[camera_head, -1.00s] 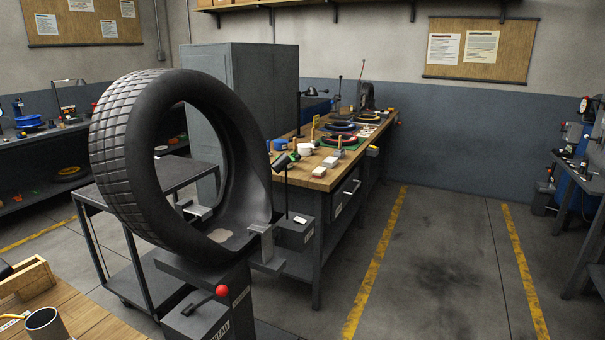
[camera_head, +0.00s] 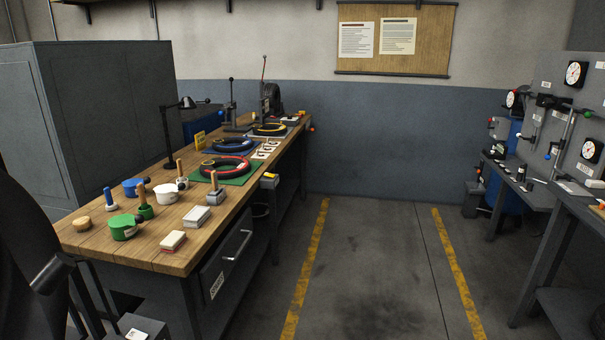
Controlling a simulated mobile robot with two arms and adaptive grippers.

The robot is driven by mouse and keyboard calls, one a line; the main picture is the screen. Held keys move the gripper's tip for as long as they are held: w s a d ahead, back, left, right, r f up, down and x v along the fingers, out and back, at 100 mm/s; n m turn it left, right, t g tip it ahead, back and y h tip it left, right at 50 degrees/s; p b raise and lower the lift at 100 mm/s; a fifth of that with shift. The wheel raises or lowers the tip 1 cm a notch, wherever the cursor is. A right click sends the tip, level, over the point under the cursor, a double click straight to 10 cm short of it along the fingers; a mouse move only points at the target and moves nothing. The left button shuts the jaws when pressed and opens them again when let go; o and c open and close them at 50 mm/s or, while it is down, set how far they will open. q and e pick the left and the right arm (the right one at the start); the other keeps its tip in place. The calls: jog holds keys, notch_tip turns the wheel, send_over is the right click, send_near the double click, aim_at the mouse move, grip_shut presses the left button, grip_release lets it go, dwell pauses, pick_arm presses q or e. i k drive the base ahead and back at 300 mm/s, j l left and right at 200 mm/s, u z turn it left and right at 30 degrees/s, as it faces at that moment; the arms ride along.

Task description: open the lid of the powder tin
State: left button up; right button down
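Three small round lidded pots stand on the wooden workbench (camera_head: 228,205): a blue pot (camera_head: 133,186), a green pot (camera_head: 125,227) and a white pot (camera_head: 166,193). Their lids look closed, with a dark knob at the side of the blue and green ones. I cannot tell which of them is the powder tin, as no label is readable. Neither of my grippers is in view.
Handled tools, such as a green-based one (camera_head: 145,202), and blocks (camera_head: 173,241) stand among the pots. Ring-shaped tyres (camera_head: 225,167) lie on mats further back. A grey cabinet (camera_head: 105,120) stands left; a gauge panel (camera_head: 575,110) right. The floor lane (camera_head: 370,270) is clear.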

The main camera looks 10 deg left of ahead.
aim_at(132, 183)
jog(key=i+u, duration=0.1)
jog(key=i, duration=0.4)
jog(key=i+l+u, duration=0.1)
jog(key=i, duration=0.4)
jog(key=i+l+u, duration=0.1)
jog(key=i, duration=0.45)
jog(key=i+l, duration=0.2)
jog(key=i, duration=0.3)
jog(key=j+u, duration=0.05)
